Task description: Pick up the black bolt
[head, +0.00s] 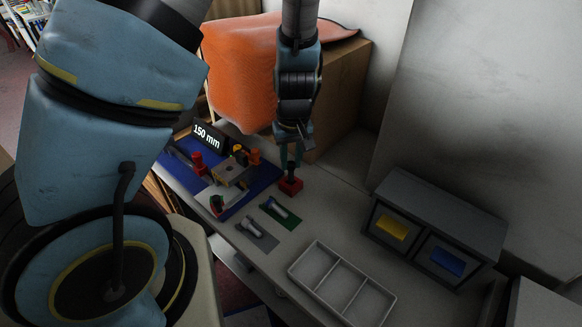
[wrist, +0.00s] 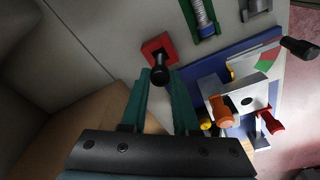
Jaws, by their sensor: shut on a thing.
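The black bolt (head: 290,174) stands upright over a small red block (head: 291,187) on the table. In the wrist view its round black head (wrist: 159,76) lies between the teal fingertips, with the red block (wrist: 153,46) just beyond it. My gripper (head: 291,163) points down from above and is shut on the black bolt near its head. The lower end of the bolt is hidden, so I cannot tell whether it still sits inside the red block.
A blue board (head: 238,208) with a clamp fixture and a "150 mm" sign is at left. An empty tray (head: 312,264) and a grey drawer cabinet (head: 440,211) are at right. A cardboard box (head: 345,95) stands behind.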

